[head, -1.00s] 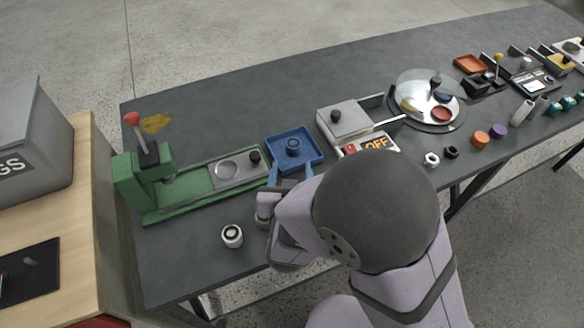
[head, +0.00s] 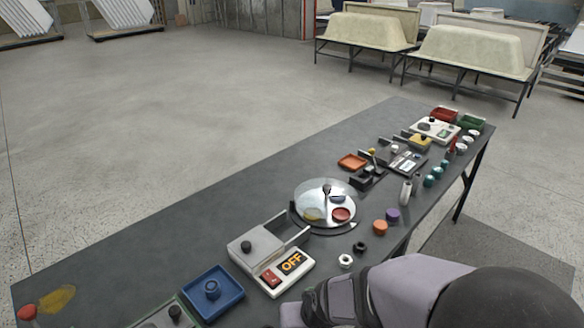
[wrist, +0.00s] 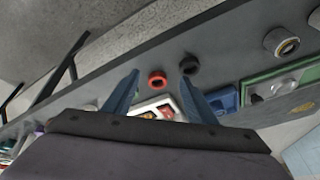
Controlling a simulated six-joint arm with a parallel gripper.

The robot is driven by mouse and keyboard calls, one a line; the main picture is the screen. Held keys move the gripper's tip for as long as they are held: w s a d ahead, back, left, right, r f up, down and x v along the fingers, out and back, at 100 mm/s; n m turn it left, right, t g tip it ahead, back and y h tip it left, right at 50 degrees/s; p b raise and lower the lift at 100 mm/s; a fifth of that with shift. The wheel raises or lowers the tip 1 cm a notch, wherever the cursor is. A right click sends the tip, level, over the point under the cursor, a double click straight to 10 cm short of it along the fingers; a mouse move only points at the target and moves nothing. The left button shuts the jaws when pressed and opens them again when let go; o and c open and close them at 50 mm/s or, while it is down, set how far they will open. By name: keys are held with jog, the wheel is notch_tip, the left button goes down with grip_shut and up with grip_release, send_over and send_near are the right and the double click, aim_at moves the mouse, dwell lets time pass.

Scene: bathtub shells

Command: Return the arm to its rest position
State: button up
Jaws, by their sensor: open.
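My gripper (wrist: 158,78) shows in the wrist view with its two blue fingers spread apart and nothing held between them. It is outside the head view, where only part of my arm shows at the lower right. In the wrist view a red ring (wrist: 157,84) appears between the fingertips, and a black ring (wrist: 190,65) appears by the right fingertip. Both seem to lie on the table beyond the fingers; the exact gap cannot be told.
The dark table (head: 150,235) carries a blue tray (head: 232,296), an OFF switch box (head: 291,263), a round glass-covered dial (head: 318,195), an orange cap (head: 380,228), a purple cap (head: 392,214) and several small fixtures. Its far-left surface is clear. Tub shells (head: 465,50) stand behind.

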jog(key=s+d+r+m+g+h+p, duration=0.1)
jog(key=s+d+r+g+h, duration=0.1)
jog(key=s+d, duration=0.7)
jog(key=d+r+g, duration=0.1)
jog(key=d+g, duration=0.1)
jog(key=d, duration=0.1)
jog(key=shift+s+d+r+m, duration=0.2)
jog(key=shift+s+d+m, duration=0.05)
jog(key=shift+d+m, duration=0.15)
